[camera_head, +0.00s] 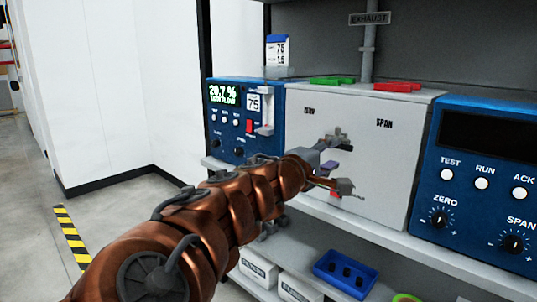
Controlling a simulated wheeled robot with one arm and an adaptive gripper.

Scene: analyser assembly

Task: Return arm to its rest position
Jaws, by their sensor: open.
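My copper-coloured arm reaches from the bottom left up to the middle of the view. My gripper (338,164) is at its end, in front of the white cabinet (368,148). Its fingers are spread apart, one above the other, and I see nothing held between them. A small purple piece (328,167) shows between the fingers. I cannot tell whether the gripper touches the cabinet front.
A blue panel with a lit display (224,95) is left of the cabinet, and a larger blue panel (475,180) is right. A green handle (332,80) and a red handle (397,87) lie on top. A blue bin (345,272) stands below. Floor at left is clear.

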